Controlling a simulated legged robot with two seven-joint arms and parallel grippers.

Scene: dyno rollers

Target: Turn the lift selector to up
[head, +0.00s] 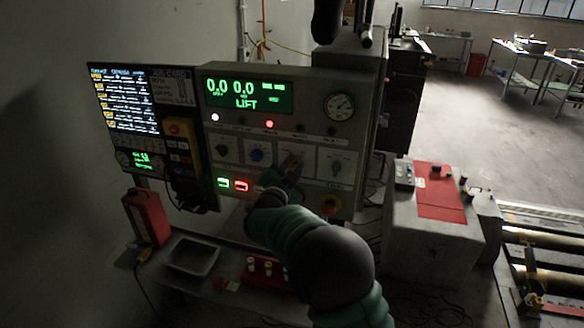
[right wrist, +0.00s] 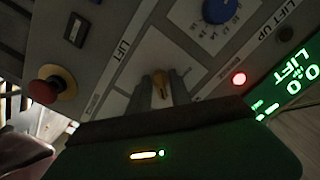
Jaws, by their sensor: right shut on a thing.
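The lift selector (right wrist: 160,88) is a small yellowish knob on the grey control panel, which shows in the head view (head: 320,125). In the right wrist view, a "LIFT" label is printed beside its plate. My right gripper (head: 291,166) reaches up to the panel's lower middle row. In the right wrist view my right gripper (right wrist: 162,90) has its two grey fingers on either side of the knob, shut on it. In the head view the gripper mostly hides the selector, and I cannot tell its setting. The green display (head: 248,96) reads "LIFT". My left gripper is out of view.
Other dials, including a blue knob (head: 257,155), share the panel. A red emergency button (head: 328,206) sits low right of my gripper. A lit screen (head: 125,97) stands at left. A grey cabinet with a red top (head: 440,190) and rollers (head: 545,240) are at right.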

